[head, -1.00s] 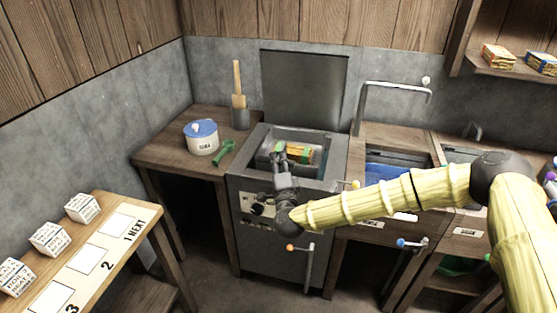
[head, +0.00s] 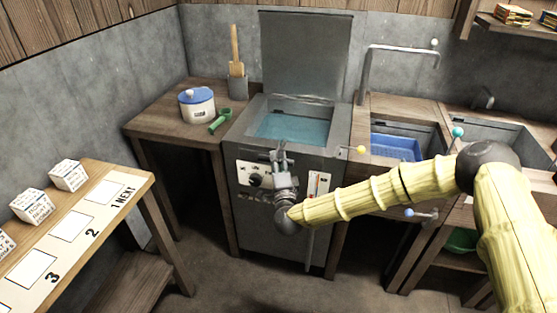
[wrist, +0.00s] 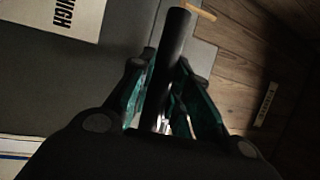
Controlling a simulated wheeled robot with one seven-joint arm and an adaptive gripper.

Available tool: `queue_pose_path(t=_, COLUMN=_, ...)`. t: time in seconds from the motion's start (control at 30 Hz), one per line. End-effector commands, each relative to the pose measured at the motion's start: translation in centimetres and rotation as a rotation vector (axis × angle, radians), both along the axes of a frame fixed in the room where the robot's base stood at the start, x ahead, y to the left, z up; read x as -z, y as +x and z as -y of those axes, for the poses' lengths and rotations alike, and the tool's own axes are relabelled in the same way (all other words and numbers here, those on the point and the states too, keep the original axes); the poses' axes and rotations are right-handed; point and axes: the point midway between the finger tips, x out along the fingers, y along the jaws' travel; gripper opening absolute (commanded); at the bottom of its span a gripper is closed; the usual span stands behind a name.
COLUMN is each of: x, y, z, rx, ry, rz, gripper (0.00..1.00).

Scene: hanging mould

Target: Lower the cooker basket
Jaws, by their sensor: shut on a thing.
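The cooker (head: 285,212) stands in the middle of the head view, its lid raised at the back. Its tank (head: 295,127) shows blue-green water; no basket is visible above the surface. My gripper (head: 281,150) is at the front of the cooker, just below the tank's front rim. In the wrist view, my gripper (wrist: 160,95) is shut on a dark round bar (wrist: 172,60) that runs upward between the fingers. A thin tan rod shows at the bar's far end. Whether this bar belongs to the basket cannot be told.
A blue-lidded jar (head: 197,105) and a green scoop (head: 220,122) sit on the left counter. A blue-basined sink (head: 398,147) is to the right. White cubes (head: 68,175) stand on the numbered table at left. The floor in front is clear.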

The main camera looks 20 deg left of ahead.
Motion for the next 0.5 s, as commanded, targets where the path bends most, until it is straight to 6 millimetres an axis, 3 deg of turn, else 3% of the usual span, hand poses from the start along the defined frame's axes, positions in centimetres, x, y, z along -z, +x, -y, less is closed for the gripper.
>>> queue_pose_path(t=0.3, x=0.65, y=-0.16, z=0.06, rx=-0.001, ry=-0.004, rz=-0.007, gripper=0.0)
queue_pose_path(t=0.33, x=0.67, y=-0.17, z=0.07, rx=-0.001, ry=-0.005, rz=-0.008, gripper=0.22)
queue_pose_path(t=0.43, x=0.67, y=-0.18, z=0.06, rx=-0.001, ry=-0.005, rz=-0.008, gripper=0.4)
queue_pose_path(t=0.5, x=0.59, y=-0.15, z=0.06, rx=-0.001, ry=-0.004, rz=-0.007, gripper=0.41)
